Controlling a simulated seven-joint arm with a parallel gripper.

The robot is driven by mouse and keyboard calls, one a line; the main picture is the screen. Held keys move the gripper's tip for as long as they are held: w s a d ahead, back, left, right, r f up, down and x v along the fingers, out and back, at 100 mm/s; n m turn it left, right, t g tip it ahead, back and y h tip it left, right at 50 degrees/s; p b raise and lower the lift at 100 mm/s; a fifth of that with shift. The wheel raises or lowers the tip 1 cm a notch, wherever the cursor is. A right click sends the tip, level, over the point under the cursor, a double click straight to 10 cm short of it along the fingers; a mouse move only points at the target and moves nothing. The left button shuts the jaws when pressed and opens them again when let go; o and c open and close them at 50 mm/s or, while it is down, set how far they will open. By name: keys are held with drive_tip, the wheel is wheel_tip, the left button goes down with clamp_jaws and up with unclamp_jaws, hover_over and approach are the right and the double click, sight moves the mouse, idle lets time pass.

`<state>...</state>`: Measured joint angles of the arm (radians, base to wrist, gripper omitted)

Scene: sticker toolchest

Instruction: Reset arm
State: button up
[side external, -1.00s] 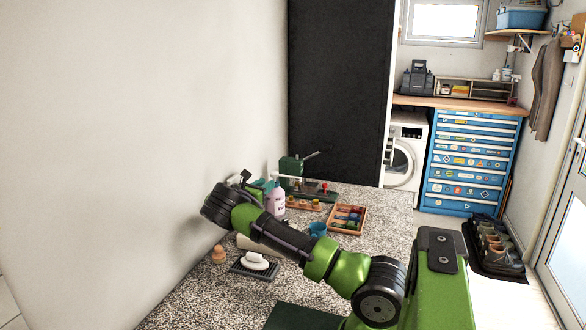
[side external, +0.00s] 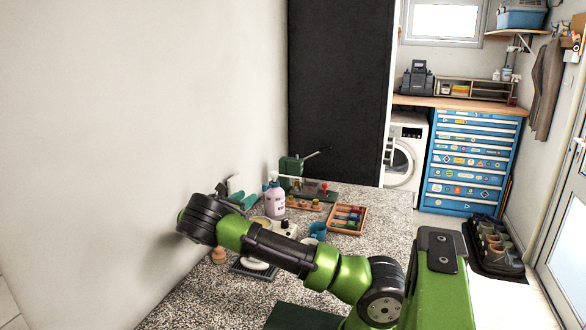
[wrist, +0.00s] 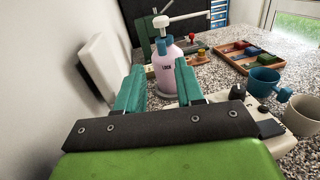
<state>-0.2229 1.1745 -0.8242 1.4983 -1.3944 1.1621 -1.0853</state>
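My gripper (wrist: 159,68) has two teal fingers standing apart with nothing between them. Beyond them in the wrist view is a pink pump bottle (wrist: 167,68) with a teal collar and white spout. In the side external view my gripper (side external: 242,200) is partly hidden behind my wrist, raised above the counter near the left wall. The pink bottle (side external: 275,200) stands to its right there. A white flat panel (wrist: 100,65) is close to the left of the fingers in the wrist view.
On the speckled counter (side external: 345,262) are a blue cup (side external: 318,231), a wooden tray (side external: 347,219) of coloured pieces, and a green press (side external: 291,168). A cream cup (wrist: 302,115) and a white appliance with a dark knob (wrist: 238,92) are near my gripper's right. A blue sticker-covered toolchest (side external: 470,162) stands at the back.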

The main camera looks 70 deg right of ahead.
drive_tip(key=shift+a, duration=0.55)
